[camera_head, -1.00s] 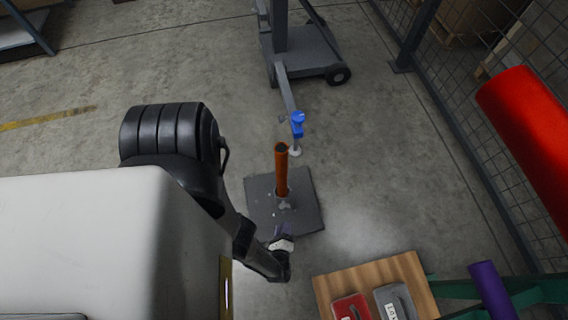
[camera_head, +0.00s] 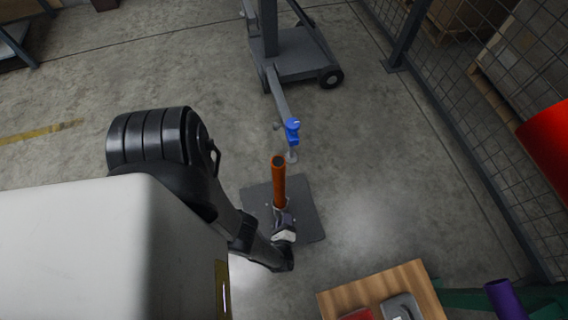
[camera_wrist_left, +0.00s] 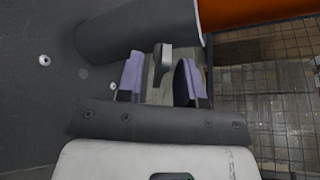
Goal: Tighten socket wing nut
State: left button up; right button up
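An orange post (camera_head: 279,183) stands upright in a short socket on a dark square base plate (camera_head: 311,218) on the floor. In the left wrist view the dark grey socket (camera_wrist_left: 120,32) lies across the top, with the orange post (camera_wrist_left: 250,12) at its right. A grey wing nut (camera_wrist_left: 162,60) sticks out from the socket's side. My left gripper (camera_head: 284,220) is at the socket's near side. In the wrist view its two purple fingers (camera_wrist_left: 158,82) are apart, one each side of the wing nut, with gaps visible. My right gripper is out of view.
A grey wheeled stand (camera_head: 299,60) with a blue clamp (camera_head: 292,130) is behind the post. A wooden tabletop (camera_head: 350,296) with red and grey items is at lower right. A mesh fence (camera_head: 465,130) runs along the right. The floor around the plate is clear.

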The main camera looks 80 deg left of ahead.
pick_arm(q)
jog(key=shift+c, duration=1.4)
grip_shut()
jog(key=shift+r+m+g+h+p, duration=0.1)
jog(key=shift+m+g+h+p, duration=0.2)
jog(key=shift+m+g+p, duration=0.55)
jog(key=shift+m+g+h, duration=0.3)
jog(key=shift+m+g, duration=0.35)
jog(key=shift+m, duration=1)
